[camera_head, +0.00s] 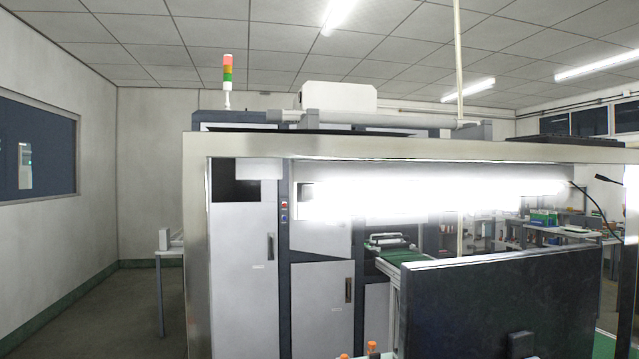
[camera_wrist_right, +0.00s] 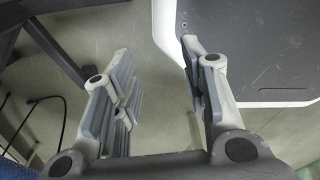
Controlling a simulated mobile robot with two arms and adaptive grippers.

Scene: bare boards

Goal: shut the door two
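Grey cabinet doors stand beyond the pale frame in the head view. A tall left door (camera_head: 242,270) has a dark vertical handle (camera_head: 270,247) near its right edge. A lower middle door (camera_head: 325,305) has a dark handle (camera_head: 348,290) near its right edge. Both look about flush with the cabinet; I cannot tell which is door two. My right gripper (camera_wrist_right: 158,55) is open and empty in the right wrist view, with bare floor between its fingers. Neither gripper shows in the head view, and no door is recognisable in the wrist view.
A pale frame (camera_head: 195,260) with a bright lamp (camera_head: 430,195) stands ahead. A dark monitor (camera_head: 500,305) blocks the lower right. Small orange-topped items (camera_head: 372,348) stand at the bottom. Floor at left (camera_head: 125,310) is clear. Dark legs (camera_wrist_right: 55,50) show in the wrist view.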

